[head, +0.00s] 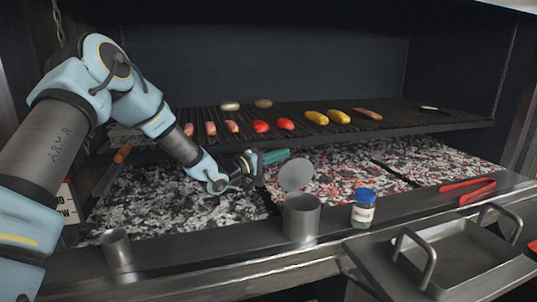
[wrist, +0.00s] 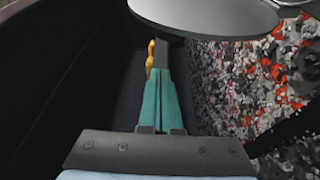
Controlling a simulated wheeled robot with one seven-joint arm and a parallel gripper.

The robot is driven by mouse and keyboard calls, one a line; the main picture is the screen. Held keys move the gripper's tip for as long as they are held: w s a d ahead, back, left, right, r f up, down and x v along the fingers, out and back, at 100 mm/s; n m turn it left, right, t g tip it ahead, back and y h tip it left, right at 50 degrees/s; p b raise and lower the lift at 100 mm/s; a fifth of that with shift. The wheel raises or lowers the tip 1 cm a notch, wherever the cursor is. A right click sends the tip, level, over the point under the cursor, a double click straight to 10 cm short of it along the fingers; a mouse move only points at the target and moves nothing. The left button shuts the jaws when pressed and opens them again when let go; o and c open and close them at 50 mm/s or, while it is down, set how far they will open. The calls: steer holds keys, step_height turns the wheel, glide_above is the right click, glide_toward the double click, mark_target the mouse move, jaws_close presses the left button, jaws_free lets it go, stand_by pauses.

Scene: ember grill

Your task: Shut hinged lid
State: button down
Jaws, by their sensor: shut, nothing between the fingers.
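A grey metal canister (head: 302,218) stands on the front ledge of the grill. Its round hinged lid (head: 296,175) is open, raised up at the canister's back rim. My gripper (head: 287,154) is shut and empty, its teal fingers pointing right, just above and behind the lid's upper left edge. In the wrist view the lid (wrist: 205,14) crosses the top as a grey disc, over the far end of my shut fingers (wrist: 163,55). I cannot tell whether the fingertips touch the lid. The hinge is not clearly seen.
A blue-capped jar (head: 363,209) stands just right of the canister, and a metal cup (head: 117,248) far left. Red tongs (head: 467,190) and a handled tray (head: 455,258) are at right. Glowing coals (head: 345,168) lie behind; a food-laden grate (head: 400,122) hangs above.

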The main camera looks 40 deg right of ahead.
mark_target(293, 177)
steer(key=shift+s+a+f+p, duration=0.1)
steer(key=shift+s+a+p, duration=0.15)
steer(key=shift+s, duration=0.35)
steer(key=shift+s+a+f+p, duration=0.2)
steer(key=shift+s+a, duration=0.1)
steer(key=shift+s, duration=0.3)
steer(key=shift+s+a+f+p, duration=0.1)
steer(key=shift+s+a+p, duration=0.15)
steer(key=shift+s, duration=0.35)
steer(key=shift+s+b, duration=0.1)
steer(key=shift+b, duration=0.25)
